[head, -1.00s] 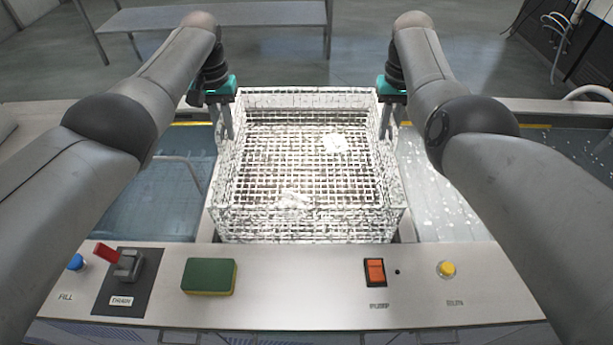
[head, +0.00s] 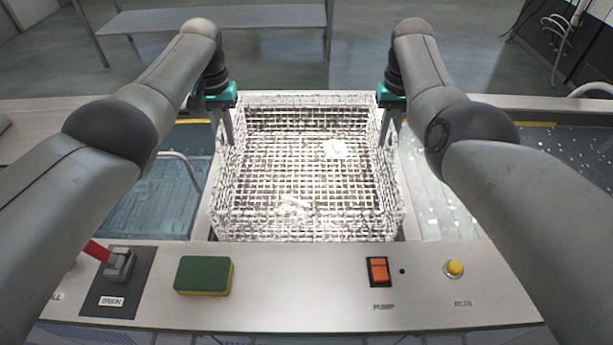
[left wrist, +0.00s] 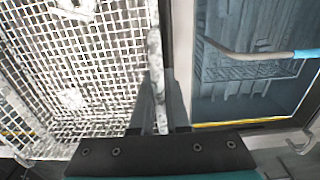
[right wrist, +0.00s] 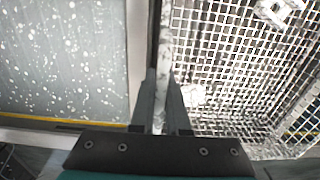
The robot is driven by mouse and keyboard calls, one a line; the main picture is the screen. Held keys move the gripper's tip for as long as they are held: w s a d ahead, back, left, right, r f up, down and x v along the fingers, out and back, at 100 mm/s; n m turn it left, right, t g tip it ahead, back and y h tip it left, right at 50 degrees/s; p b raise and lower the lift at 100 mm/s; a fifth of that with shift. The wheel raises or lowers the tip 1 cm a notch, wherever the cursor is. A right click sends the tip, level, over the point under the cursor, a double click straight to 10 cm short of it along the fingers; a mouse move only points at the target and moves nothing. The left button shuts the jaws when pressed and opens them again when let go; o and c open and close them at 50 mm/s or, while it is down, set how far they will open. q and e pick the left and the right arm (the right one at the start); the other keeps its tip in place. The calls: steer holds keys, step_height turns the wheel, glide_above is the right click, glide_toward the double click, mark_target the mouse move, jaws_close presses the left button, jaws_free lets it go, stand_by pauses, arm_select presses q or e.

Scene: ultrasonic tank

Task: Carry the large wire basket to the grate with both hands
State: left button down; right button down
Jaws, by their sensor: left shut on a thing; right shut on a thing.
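The large wire basket (head: 310,225) is in the middle of the head view, held level between my two arms, with a few pale pieces (head: 335,149) inside on its mesh floor. My left gripper (head: 229,138) is shut on its left rim; the left wrist view shows the rim bar (left wrist: 154,75) between the fingers. My right gripper (head: 387,132) is shut on its right rim; the right wrist view shows that bar (right wrist: 166,60) between the fingers. I cannot make out the grate for certain; the basket hides what lies beneath it.
A control panel (head: 300,300) runs along the front, with a red-handled drain lever (head: 118,265), a green-and-yellow sponge (head: 204,275), an orange switch (head: 378,270) and a yellow button (head: 455,268). A left tank (head: 170,195) and a right tank (head: 440,200) with floating specks flank the basket.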

arm_select(q)
steer(key=shift+f+b, duration=0.65)
arm_select(e)
steer(key=shift+f, duration=0.65)
arm_select(q)
steer(key=c, duration=0.9)
jaws_free()
arm_select(e)
steer(key=c, duration=0.9)
jaws_free()
arm_select(q)
step_height(320, 180, up, 12)
steer(key=shift+f, duration=0.1)
arm_select(e)
step_height(320, 180, up, 12)
steer(key=shift+r, duration=0.1)
